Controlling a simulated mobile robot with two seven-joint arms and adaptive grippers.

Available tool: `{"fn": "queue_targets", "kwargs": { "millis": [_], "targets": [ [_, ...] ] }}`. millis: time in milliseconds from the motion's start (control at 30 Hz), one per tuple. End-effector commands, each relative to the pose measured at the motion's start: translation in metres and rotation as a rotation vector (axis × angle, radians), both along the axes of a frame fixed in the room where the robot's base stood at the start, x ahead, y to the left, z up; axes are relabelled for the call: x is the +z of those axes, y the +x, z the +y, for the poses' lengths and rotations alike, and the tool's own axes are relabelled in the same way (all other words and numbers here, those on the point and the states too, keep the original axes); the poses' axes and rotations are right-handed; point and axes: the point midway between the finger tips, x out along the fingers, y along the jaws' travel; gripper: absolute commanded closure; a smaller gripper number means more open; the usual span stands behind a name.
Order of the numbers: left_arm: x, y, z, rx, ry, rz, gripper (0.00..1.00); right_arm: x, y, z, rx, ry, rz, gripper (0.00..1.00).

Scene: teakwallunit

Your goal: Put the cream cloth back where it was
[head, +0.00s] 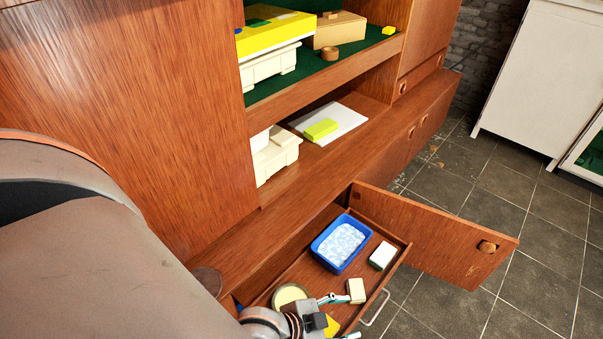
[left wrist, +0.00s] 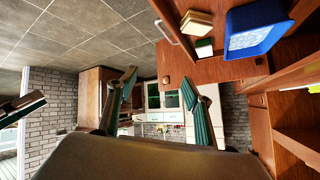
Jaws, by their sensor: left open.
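The cream cloth (head: 356,290) looks like a small folded cream block in the open drawer. It also shows in the left wrist view as a folded cream stack (left wrist: 196,22) at the top. My left gripper (head: 345,318) is open and over the drawer's near part, with one teal finger close beside the cloth in the head view. I cannot tell whether they touch. In the left wrist view nothing shows between the fingers (left wrist: 158,76). A dark piece with a teal pad (left wrist: 22,106) at the left edge there may be part of my right gripper.
The drawer (head: 300,268) also holds a blue tray (head: 341,244), a white-and-green block (head: 383,255), a round tin (head: 290,297) and a yellow item (head: 332,325). An open cabinet door (head: 430,235) stands behind it. Shelves above hold boxes.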

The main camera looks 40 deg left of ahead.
Motion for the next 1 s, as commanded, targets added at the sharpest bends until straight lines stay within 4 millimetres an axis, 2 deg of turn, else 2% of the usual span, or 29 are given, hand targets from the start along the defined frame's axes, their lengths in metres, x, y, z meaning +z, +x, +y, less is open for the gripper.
{"fn": "queue_targets", "kwargs": {
  "millis": [33, 100, 200, 300, 433, 700, 767, 833, 933, 1000],
  "targets": [
    [-0.002, -0.016, 0.017, 0.067, -0.02, 0.007, 0.49, 0.0, 0.0, 0.0, -0.001, -0.001, 0.0, 0.6],
    [-0.001, -0.031, 0.039, 0.147, -0.042, 0.004, 0.49, 0.0, 0.0, 0.0, -0.001, -0.001, 0.0, 0.6],
    [0.002, -0.048, 0.063, 0.225, -0.061, -0.005, 0.49, 0.0, 0.0, 0.0, -0.002, 0.0, 0.0, 0.6],
    [0.006, -0.057, 0.077, 0.268, -0.072, -0.013, 0.49, 0.001, 0.001, 0.0, -0.004, 0.001, -0.001, 0.6],
    [0.007, -0.061, 0.083, 0.286, -0.077, -0.017, 0.49, 0.001, 0.001, 0.0, -0.007, 0.004, -0.001, 0.6],
    [0.01, -0.06, 0.082, 0.284, -0.078, -0.021, 0.49, 0.006, 0.004, 0.001, -0.012, 0.008, -0.008, 0.6],
    [0.017, -0.057, 0.082, 0.283, -0.08, -0.029, 0.49, 0.016, 0.009, 0.001, -0.012, 0.01, -0.025, 0.6],
    [0.03, -0.053, 0.081, 0.285, -0.088, -0.042, 0.49, 0.036, 0.018, 0.001, -0.014, 0.014, -0.051, 0.6],
    [0.048, -0.052, 0.079, 0.29, -0.102, -0.047, 0.49, 0.039, 0.007, 0.005, -0.014, 0.027, -0.026, 0.6],
    [0.057, -0.053, 0.077, 0.294, -0.112, -0.043, 0.49, 0.048, 0.006, 0.006, -0.018, 0.038, -0.024, 0.6]
  ]
}}
